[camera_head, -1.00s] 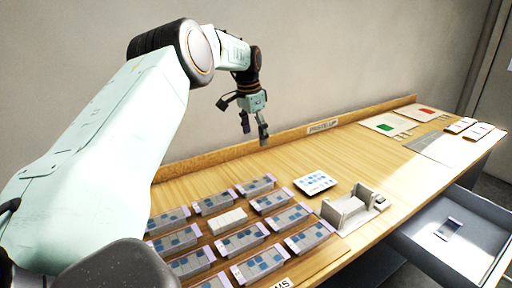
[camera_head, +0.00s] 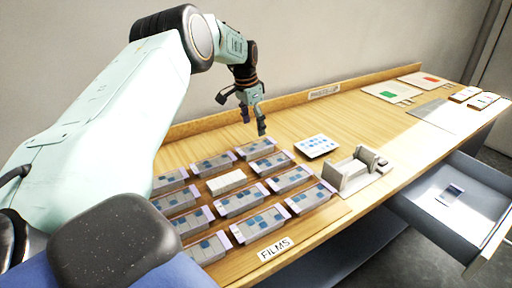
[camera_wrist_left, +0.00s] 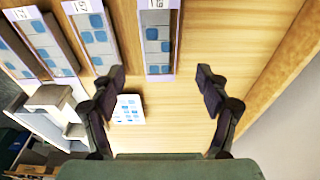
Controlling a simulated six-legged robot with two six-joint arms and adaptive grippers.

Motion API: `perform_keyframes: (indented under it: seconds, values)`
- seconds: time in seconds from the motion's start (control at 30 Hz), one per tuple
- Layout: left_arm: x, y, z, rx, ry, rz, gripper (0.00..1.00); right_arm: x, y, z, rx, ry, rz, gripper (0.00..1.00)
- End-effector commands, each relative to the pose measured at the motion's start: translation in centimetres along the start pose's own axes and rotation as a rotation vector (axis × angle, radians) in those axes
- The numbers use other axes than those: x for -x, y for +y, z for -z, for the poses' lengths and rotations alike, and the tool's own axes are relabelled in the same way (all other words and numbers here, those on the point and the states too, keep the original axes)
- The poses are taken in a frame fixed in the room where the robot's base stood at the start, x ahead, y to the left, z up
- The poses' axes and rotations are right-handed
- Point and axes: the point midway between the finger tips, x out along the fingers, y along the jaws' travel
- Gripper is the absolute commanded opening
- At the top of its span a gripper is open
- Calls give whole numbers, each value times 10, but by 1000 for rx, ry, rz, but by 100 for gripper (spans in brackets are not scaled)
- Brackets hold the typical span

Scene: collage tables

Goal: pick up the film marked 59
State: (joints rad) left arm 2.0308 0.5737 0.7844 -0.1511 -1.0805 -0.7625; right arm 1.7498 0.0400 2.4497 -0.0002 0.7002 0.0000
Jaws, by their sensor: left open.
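Several grey film strips with blue squares and pale lilac ends lie in rows on the table, such as one at the back right of the group (camera_head: 255,148) and one at its front (camera_head: 258,224). My right gripper is out of view.
A white card with blue spots (camera_head: 317,146) lies right of the films, near a grey holder (camera_head: 352,172). A white block (camera_head: 226,183) sits among the films. An open drawer (camera_head: 425,204) juts out at right. A raised wooden edge (camera_head: 290,104) runs along the wall.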

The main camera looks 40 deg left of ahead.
Motion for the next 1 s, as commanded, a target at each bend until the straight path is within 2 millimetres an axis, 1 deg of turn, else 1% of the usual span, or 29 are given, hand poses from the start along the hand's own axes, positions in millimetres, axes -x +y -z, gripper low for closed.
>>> perform_keyframes:
  seconds: [0.03, 0.17, 0.3, 0.4, 0.5, 0.73, 0.77, 1.0]
  values:
    - [-7, 0, -1, 0, -2, -1, 75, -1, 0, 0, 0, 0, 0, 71]
    - [-22, 0, -2, 1, -3, -1, 75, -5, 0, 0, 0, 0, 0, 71]
    - [-44, 0, -4, 1, -3, -1, 75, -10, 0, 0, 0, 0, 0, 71]
    - [-55, 0, -3, -1, -2, 0, 75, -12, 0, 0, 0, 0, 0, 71]
    - [-60, 0, -3, 0, -1, -1, 75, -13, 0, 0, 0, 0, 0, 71]
    - [-60, 0, -3, 0, 0, -1, 75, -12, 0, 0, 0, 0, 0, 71]
    - [-60, 0, -3, 0, 0, -1, 74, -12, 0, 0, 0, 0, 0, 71]
    - [-60, 0, -3, 0, -1, -1, 53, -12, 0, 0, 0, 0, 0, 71]
